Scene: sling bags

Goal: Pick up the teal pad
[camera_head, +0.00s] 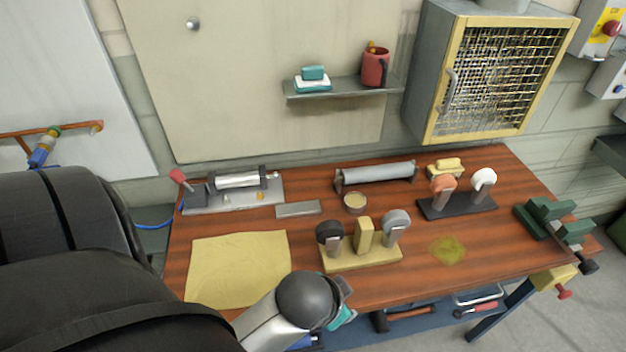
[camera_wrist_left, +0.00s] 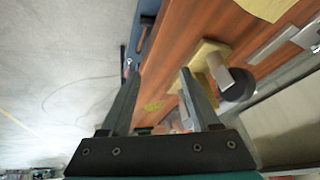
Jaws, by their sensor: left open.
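A small teal pad (camera_head: 313,72) lies on top of a white and teal block (camera_head: 313,86) on the wall shelf (camera_head: 345,90). My left gripper (camera_wrist_left: 159,73) is open and empty in the left wrist view, its fingers over the front edge of the workbench. In the head view my left wrist shows at the bottom middle, well below and in front of the shelf; its fingers are mostly hidden there. The wrist view does not show the teal pad. My right gripper is in neither view.
A red mug (camera_head: 375,68) stands on the shelf's right end. A wire-fronted cabinet (camera_head: 490,85) hangs to its right. The wooden workbench (camera_head: 395,290) carries a tan stand (camera_head: 360,262) with upright tools near my wrist, a yellow cloth (camera_head: 238,268), rollers and a green vise (camera_head: 550,215).

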